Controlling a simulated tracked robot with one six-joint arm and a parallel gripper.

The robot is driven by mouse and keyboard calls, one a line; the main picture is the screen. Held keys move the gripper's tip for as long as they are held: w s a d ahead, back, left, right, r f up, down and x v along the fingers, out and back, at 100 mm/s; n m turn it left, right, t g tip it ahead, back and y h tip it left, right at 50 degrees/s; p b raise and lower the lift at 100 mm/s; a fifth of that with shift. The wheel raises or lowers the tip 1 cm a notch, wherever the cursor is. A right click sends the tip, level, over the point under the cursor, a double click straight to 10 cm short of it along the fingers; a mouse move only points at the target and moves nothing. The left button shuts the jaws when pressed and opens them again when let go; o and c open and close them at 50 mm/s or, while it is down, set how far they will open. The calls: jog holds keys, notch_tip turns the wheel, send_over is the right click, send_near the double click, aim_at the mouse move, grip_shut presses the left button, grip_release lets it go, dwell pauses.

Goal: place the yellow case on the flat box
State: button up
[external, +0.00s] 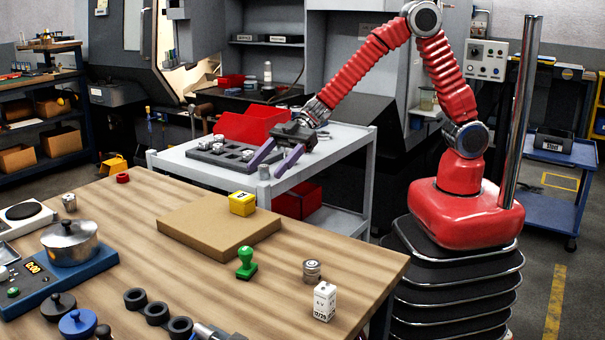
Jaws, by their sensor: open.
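The yellow case (242,203) is a small yellow block with a dark mark on it. It rests on the flat box (200,238), a low tan cardboard box on the wooden table, near the box's back right part. My gripper (276,169) has its two purple-grey fingers spread apart and empty.
A green stamp (246,263), a metal weight (312,270) and a white block (325,301) stand in front of and right of the box. A pot (70,242) stands on a blue device at left. A grey cart (345,148) with a red bin (245,126) stands behind the table.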

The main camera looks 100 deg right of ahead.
jog(key=s+d+r+m+t+h, duration=0.1)
jog(key=s+d+r+m+h, duration=0.2)
jog(key=s+d+r+h, duration=0.3)
jog(key=s+d+r+m+t+h, duration=0.1)
jog(key=s+d+r+m+h, duration=0.35)
jog(key=d+r, duration=0.35)
jog(key=s+a+f+g, duration=0.1)
jog(key=s+f+g, duration=0.2)
jog(key=s, duration=1)
jog(key=s+a+f+m+g, duration=0.1)
jog(key=s+a+f+g, duration=0.1)
jog(key=s, duration=1)
jog(key=shift+s+f+g+y, duration=0.4)
jog(key=shift+f+g+y, duration=0.05)
jog(key=shift+f+g, duration=0.1)
